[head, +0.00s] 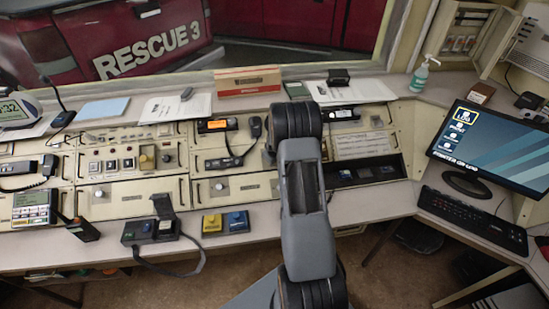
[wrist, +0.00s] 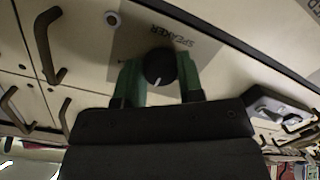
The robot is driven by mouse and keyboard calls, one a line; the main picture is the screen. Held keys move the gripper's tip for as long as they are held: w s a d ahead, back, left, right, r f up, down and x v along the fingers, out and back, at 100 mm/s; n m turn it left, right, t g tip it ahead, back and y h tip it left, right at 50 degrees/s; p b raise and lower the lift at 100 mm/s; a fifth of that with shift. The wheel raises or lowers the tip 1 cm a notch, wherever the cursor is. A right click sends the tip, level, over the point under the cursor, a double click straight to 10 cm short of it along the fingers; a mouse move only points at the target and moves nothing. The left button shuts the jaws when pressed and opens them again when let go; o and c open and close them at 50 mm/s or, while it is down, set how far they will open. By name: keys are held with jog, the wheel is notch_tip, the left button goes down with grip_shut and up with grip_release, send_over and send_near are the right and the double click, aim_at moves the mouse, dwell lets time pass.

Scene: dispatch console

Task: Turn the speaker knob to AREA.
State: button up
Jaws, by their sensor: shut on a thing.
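The speaker knob (wrist: 159,64) is round and black with a white pointer line. It sits on a grey plate (wrist: 122,62) printed SPEAKER, which reads upside down in the wrist view. The pointer line slants toward the lower left there. My gripper (wrist: 160,72) has its two green fingers on either side of the knob and is shut on it. I cannot read an AREA mark on the visible part of the plate. In the head view my arm hides both the knob and my gripper.
Drawer-style panels with black handles (wrist: 47,42) flank the knob. On the console, a handset with a cord (head: 255,128), a yellow and blue switch box (head: 225,222) and a monitor (head: 490,145) stand around my arm.

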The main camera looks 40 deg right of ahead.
jog(key=shift+c, duration=1)
jog(key=shift+f+m+b, duration=0.15)
jog(key=shift+m+b, duration=0.15)
jog(key=shift+b, duration=0.25)
jog(key=shift+f+m+b, duration=0.1)
jog(key=shift+m+b, duration=0.5)
jog(key=shift+b, duration=0.3)
jog(key=m+b, duration=0.2)
jog(key=shift+m+b, duration=0.3)
jog(key=shift+b, duration=0.1)
jog(key=m+b, duration=0.3)
jog(key=m, duration=0.1)
jog(key=shift+t+y, duration=0.4)
jog(key=shift+r+m+b, duration=0.2)
jog(key=shift+m+b, duration=0.45)
jog(key=shift+m, duration=0.85)
jog(key=o, duration=0.9)
